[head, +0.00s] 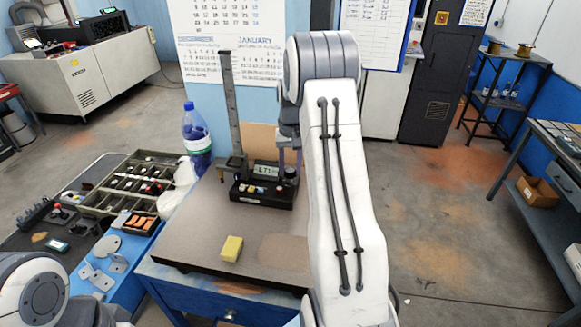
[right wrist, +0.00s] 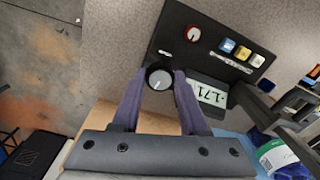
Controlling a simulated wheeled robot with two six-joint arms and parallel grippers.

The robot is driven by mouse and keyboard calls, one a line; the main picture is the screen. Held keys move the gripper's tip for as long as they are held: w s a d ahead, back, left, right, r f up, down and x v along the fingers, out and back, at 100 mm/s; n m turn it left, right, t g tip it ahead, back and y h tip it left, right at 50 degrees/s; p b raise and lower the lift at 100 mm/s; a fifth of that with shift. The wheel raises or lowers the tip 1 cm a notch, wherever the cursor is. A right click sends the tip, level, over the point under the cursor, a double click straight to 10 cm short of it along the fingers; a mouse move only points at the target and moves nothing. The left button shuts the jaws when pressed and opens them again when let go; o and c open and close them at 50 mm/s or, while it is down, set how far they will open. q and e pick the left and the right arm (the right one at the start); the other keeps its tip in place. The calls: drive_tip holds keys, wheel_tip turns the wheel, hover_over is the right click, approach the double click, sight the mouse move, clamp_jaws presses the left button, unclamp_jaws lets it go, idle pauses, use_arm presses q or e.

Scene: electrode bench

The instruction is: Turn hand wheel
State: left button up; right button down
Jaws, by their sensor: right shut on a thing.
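The hand wheel (right wrist: 158,78) is a round dark knob with a pale top and a white mark, at the edge of a black height gauge base (right wrist: 185,45). The gauge, with a tall grey column (head: 230,105), stands at the back of a dark surface plate. My right gripper (right wrist: 160,82) comes down over the wheel with a finger on each side, shut on it. In the head view the right gripper (head: 290,158) is partly hidden by my arm. The display (head: 266,171) reads about 1.71. Only a link of my left arm shows; its gripper is out of view.
A yellow block (head: 232,248) lies on the plate (head: 195,235). A water bottle (head: 196,135) and a white bag (head: 180,190) stand left of the gauge. A compartment tray (head: 95,205) and metal parts lie further left.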

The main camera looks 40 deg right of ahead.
drive_tip(key=shift+m, duration=1.5)
drive_tip(key=shift+c, duration=2.2)
unclamp_jaws()
drive_tip(key=shift+r, duration=0.1)
